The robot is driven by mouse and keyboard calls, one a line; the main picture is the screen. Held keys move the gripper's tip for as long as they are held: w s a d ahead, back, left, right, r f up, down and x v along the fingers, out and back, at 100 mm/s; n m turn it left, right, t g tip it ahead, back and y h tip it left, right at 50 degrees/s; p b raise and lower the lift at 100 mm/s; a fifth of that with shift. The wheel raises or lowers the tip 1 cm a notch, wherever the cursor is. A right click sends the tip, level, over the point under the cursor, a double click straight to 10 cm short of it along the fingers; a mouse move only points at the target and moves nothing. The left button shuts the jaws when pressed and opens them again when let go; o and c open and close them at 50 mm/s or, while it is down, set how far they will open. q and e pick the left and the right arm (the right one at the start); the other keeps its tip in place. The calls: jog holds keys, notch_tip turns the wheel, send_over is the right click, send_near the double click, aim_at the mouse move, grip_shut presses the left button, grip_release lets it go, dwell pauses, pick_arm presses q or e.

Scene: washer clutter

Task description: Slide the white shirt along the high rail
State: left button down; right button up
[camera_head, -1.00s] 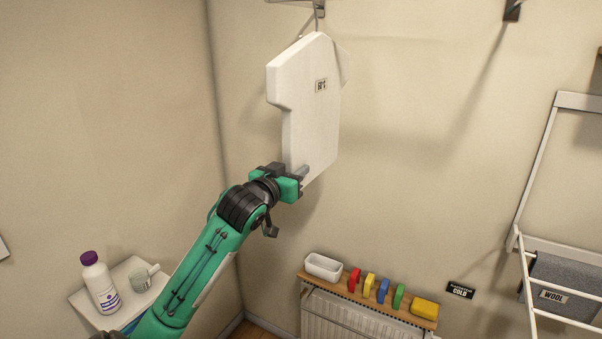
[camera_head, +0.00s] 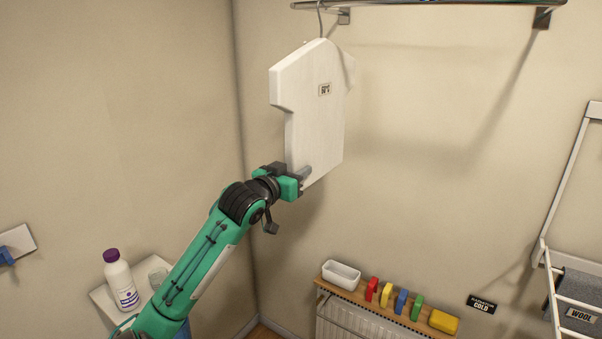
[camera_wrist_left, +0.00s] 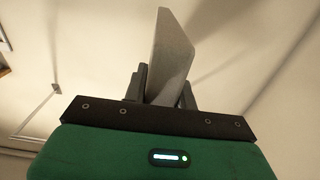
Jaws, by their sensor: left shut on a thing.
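The white shirt (camera_head: 315,115) is a flat white slab with a small printed label on its chest. It hangs by a hook from the high rail (camera_head: 420,4), near the rail's left end. My left gripper (camera_head: 301,180) is shut on the shirt's lower left edge. In the left wrist view, the shirt (camera_wrist_left: 172,58) stands edge-on between the two dark fingers of the left gripper (camera_wrist_left: 166,85). My right gripper is not in view.
Brackets (camera_head: 543,18) hold the rail to the wall. Below are a shelf (camera_head: 375,301) with a white tub (camera_head: 341,274) and several coloured blocks, and a white drying rack (camera_head: 565,190) at right. A bottle (camera_head: 121,281) stands at lower left. The wall right of the shirt is bare.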

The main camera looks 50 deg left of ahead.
pick_arm(q)
jog(key=c, duration=1)
grip_release()
jog(key=shift+c, duration=0.2)
jog(key=shift+a, duration=0.1)
jog(key=b+v, duration=0.4)
jog(key=v, duration=1)
jog(key=shift+w+a+f, duration=0.1)
jog(key=shift+f, duration=0.05)
